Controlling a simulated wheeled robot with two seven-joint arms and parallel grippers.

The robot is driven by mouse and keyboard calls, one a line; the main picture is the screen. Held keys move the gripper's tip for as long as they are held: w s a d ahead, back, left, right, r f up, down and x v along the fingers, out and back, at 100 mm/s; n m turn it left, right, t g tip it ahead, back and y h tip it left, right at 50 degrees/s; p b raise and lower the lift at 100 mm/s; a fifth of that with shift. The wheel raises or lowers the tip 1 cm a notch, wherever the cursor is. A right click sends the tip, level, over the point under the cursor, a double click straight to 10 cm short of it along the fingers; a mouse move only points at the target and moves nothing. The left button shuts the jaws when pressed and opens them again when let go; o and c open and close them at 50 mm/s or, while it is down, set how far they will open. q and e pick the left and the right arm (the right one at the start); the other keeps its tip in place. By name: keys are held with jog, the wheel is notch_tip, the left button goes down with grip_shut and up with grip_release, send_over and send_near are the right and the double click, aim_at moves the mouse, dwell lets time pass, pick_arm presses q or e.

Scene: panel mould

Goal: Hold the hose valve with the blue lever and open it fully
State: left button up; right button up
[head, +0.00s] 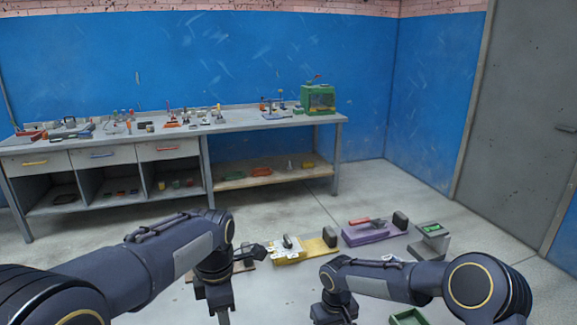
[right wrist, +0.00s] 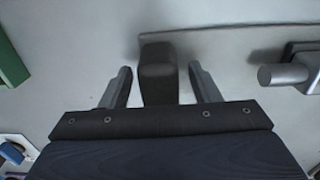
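I cannot make out the hose valve with the blue lever for certain in either view. In the right wrist view a small blue part (right wrist: 12,152) shows at the lower left edge, cut off and too partial to name. My right gripper (right wrist: 161,88) is open, its two fingers apart. A dark upright block (right wrist: 158,75) shows between the fingers with a gap on each side; I cannot tell whether they touch it anywhere. In the head view my right gripper is low at the bottom edge, mostly hidden. My left gripper (head: 223,317) points down at the bottom edge, its fingers cut off.
On the floor ahead stand a yellow block (head: 318,246), a purple block (head: 368,236) with a red-handled part, and a grey box (head: 432,238). A green tray (head: 408,317) is at the bottom. A grey bench (head: 245,124) with many small items lines the blue wall.

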jog(key=shift+r, duration=0.1)
notch_tip(320, 180, up, 12)
jog(key=shift+f, duration=0.15)
jog(key=s+d+r+m+t+y, duration=0.1)
jog(key=s+d+r, duration=0.4)
jog(key=s, duration=0.2)
jog(key=s+d+r+m+t+y, duration=0.1)
jog(key=s+d+r, duration=0.3)
jog(key=s, duration=0.4)
pick_arm(q)
jog(key=s+a+m+t+h, duration=0.2)
jog(key=s+a+m+t, duration=0.1)
jog(key=s+m, duration=0.7)
jog(key=s+a+m+t+h, duration=0.1)
jog(key=s+a+m, duration=0.3)
jog(key=s+m, duration=0.6)
jog(key=s+t, duration=0.1)
jog(key=s, duration=0.1)
jog(key=shift+s+r+t+h, duration=0.2)
jog(key=shift+s+t+h, duration=0.15)
jog(key=shift+t+h, duration=0.05)
pick_arm(e)
jog(key=s+f+m+t+y, duration=0.1)
jog(key=s, duration=0.6)
jog(key=s+f+m+t, duration=0.1)
jog(key=s+m+t, duration=0.1)
jog(key=s, duration=0.6)
jog(key=shift+s+d+f+m+t+y, duration=0.25)
jog(key=shift+f+m+t+y, duration=0.05)
jog(key=shift+f+y, duration=0.1)
